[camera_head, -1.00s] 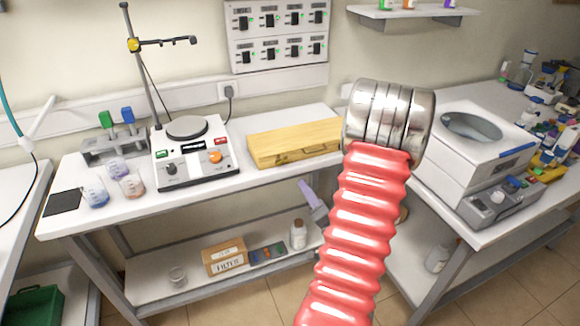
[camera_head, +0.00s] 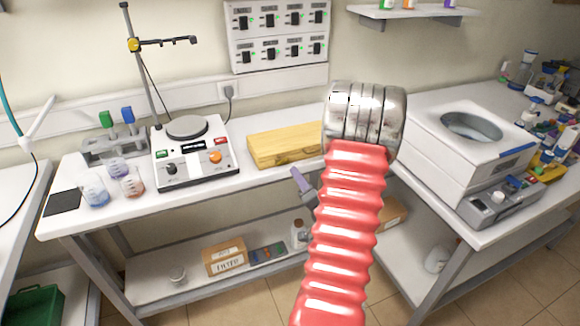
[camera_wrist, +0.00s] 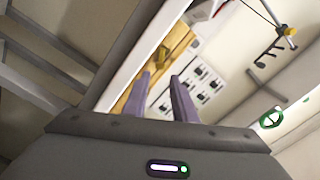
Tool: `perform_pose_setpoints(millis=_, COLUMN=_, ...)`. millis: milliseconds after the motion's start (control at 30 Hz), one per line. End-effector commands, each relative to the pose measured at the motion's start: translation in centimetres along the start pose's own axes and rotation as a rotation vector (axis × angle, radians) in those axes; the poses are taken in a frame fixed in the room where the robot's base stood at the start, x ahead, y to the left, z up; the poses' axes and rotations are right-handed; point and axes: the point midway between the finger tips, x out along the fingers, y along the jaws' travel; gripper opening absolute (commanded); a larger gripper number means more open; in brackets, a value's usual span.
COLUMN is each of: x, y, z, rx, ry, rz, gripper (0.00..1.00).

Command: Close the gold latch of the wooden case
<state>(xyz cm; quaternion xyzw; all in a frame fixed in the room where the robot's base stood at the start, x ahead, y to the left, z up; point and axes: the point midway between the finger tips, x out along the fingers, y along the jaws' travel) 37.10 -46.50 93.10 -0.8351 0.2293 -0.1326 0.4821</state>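The wooden case (camera_head: 283,144) lies on the white bench, right of the hotplate. It looks shut, and its right end is hidden behind my arm. In the wrist view the pale wood of the case (camera_wrist: 178,42) shows beyond my fingers, tilted. My gripper (camera_wrist: 159,77) has two purple fingers, apart with nothing between them. In the head view one purple finger (camera_head: 302,185) shows below the case's front and bench edge, apart from the case. The rest of the gripper is hidden by my arm.
The hotplate (camera_head: 195,160) with a stand stands left of the case. Beakers (camera_head: 95,190) stand farther left. A white bath (camera_head: 460,145) stands on the right bench. A wall switch panel (camera_head: 278,35) is behind. The lower shelf holds a box (camera_head: 225,256).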

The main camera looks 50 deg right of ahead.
Motion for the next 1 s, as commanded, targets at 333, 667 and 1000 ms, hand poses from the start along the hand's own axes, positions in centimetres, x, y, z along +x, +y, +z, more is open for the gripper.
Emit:
perform_pose_setpoints(millis=333, x=5.3, y=0.0, z=0.1, rx=-0.001, ry=-0.001, rz=-0.001, gripper=0.25)
perform_pose_setpoints(millis=667, x=7.2, y=0.0, z=0.1, rx=0.0, ry=-0.001, rz=0.001, gripper=0.25)
perform_pose_setpoints(millis=1000, x=7.2, y=0.0, z=0.0, rx=0.0, ry=0.0, rz=0.001, gripper=0.14)
